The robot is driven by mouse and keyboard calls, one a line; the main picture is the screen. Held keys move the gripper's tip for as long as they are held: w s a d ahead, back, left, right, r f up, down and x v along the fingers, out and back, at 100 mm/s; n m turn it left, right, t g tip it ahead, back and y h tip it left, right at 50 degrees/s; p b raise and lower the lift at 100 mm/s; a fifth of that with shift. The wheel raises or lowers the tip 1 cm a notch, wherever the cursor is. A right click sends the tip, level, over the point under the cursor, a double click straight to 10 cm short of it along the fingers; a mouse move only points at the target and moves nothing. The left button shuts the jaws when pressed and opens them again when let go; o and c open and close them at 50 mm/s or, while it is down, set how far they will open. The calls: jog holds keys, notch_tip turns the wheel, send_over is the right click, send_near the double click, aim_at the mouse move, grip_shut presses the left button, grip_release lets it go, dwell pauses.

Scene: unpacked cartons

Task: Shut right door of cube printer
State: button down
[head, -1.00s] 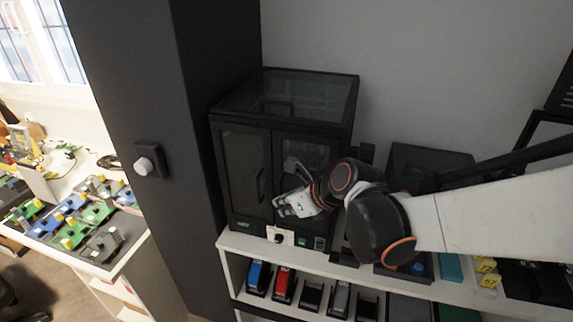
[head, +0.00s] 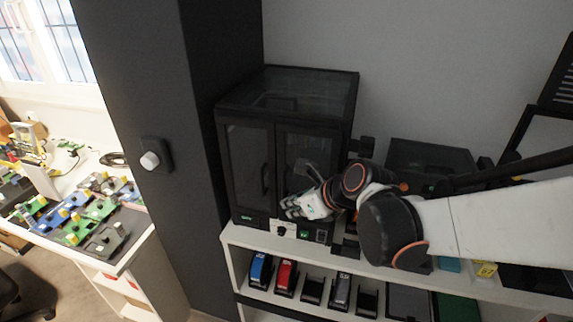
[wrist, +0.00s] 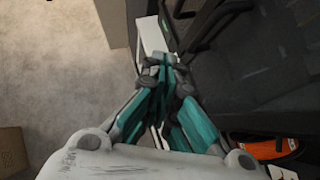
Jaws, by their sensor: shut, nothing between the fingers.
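The cube printer (head: 312,90) is a black box with glass panels on the white shelf. Its left door (head: 247,170) looks shut. Its right door (head: 300,150) looks about flush with the front, though my gripper and arm cover its lower right part; a small gap cannot be ruled out. My gripper (head: 290,208) is shut and empty, in front of the lower part of the right door. In the wrist view my gripper's teal fingers (wrist: 166,62) are together, beside a dark glazed panel (wrist: 262,70) with a bar handle. Contact with the door cannot be told.
The white shelf (head: 355,263) runs under the printer, with red (head: 285,277) and blue (head: 259,270) items below. A dark column (head: 150,110) with a white knob stands left. A dark box (head: 430,160) sits to the right behind my arm.

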jog(key=s+d+r+p, duration=0.2)
jog(key=s+r+p, duration=0.1)
jog(key=s+r, duration=0.4)
jog(key=s+d+f+n+h+b, duration=0.2)
jog(key=d+n, duration=0.3)
jog(key=n, duration=0.4)
jog(key=s+d+f+n+h+b, duration=0.2)
jog(key=s+d+f+n+b, duration=0.2)
jog(key=n, duration=0.5)
jog(key=s+d+f+n+t+h+b, duration=0.1)
jog(key=s+d+f+n+h+b, duration=0.1)
jog(key=d+n, duration=0.5)
jog(key=shift+s+d+f+n+b, duration=0.3)
jog(key=shift+s+f+n+b, duration=0.55)
jog(key=shift+b, duration=0.9)
jog(key=shift+w+f, duration=0.1)
